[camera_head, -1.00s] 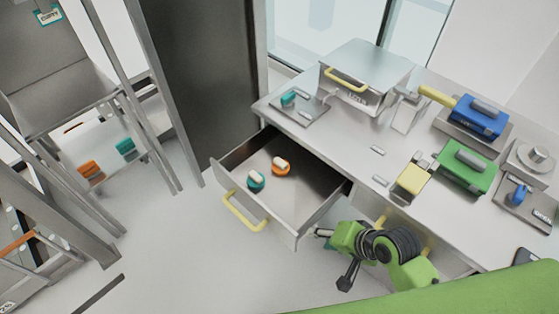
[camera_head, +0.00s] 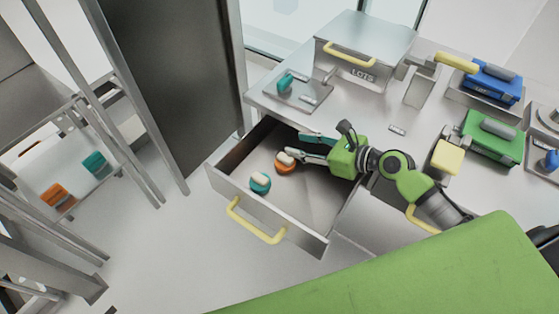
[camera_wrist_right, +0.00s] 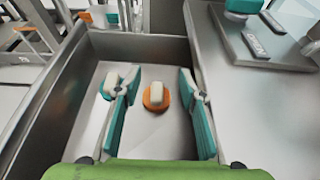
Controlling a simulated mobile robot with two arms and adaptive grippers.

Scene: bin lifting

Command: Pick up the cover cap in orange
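The orange cover cap (camera_head: 285,167), a round orange disc with a pale raised grip on top, lies in the open drawer (camera_head: 222,177). It also shows in the right wrist view (camera_wrist_right: 156,104). My right gripper (camera_head: 304,147) is open, with teal fingers, over the drawer and close to the orange cap. In the right wrist view, the fingers (camera_wrist_right: 155,105) stand on either side of the orange cap, apart from it. A teal cap (camera_head: 260,183) with a pale grip lies beside the orange one and is partly behind a finger in the wrist view. My left gripper is not in view.
The drawer's walls surround the caps, and its yellow handle (camera_head: 257,222) is at the front. On the bench stand a lidded metal box (camera_head: 365,45), a plate with a teal part (camera_head: 290,88), and green and blue devices (camera_head: 493,138). A rack with orange and teal parts stands at left.

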